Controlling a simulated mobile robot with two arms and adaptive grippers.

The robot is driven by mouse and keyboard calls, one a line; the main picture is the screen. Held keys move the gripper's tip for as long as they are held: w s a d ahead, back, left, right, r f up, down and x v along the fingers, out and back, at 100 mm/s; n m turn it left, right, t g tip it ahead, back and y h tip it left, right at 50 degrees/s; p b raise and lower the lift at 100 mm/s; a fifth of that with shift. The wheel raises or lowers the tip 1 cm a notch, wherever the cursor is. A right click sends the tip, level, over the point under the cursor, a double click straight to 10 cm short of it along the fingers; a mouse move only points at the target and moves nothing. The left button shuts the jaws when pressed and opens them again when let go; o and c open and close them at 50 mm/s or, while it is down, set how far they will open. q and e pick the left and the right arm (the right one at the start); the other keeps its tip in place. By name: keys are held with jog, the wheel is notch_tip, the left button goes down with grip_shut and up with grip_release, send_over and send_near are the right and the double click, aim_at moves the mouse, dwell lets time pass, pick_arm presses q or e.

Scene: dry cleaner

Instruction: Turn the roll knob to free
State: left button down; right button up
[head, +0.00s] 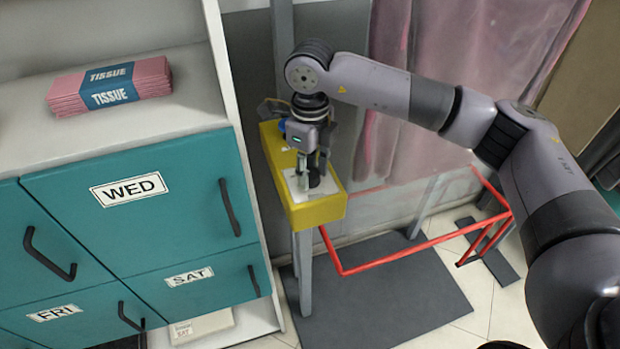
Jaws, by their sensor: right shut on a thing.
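A yellow box (328,212) on a grey post carries a pale plate (296,192) on its upper face. A dark knob (317,182) shows in part at that plate. My right gripper (311,180) points down at the plate from above and is shut on the knob. The fingers and wrist hide most of the knob, and I cannot read its marking or its turned position. My left gripper is not in view.
Left of the box stands a shelf with teal drawers (180,195) and black handles, with pink tissue packs (110,87) on top. A red rail frame (400,256) runs to the right over a dark floor mat (395,295). A pinkish curtain (430,60) hangs behind my arm.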

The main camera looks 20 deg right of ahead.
aim_at(310, 172)
jog(key=shift+n+b, duration=0.55)
jog(key=shift+n, duration=0.05)
jog(key=shift+r, duration=0.1)
jog(key=o, duration=1.2)
jog(key=shift+c, duration=0.2)
notch_tip(310, 172, up, 12)
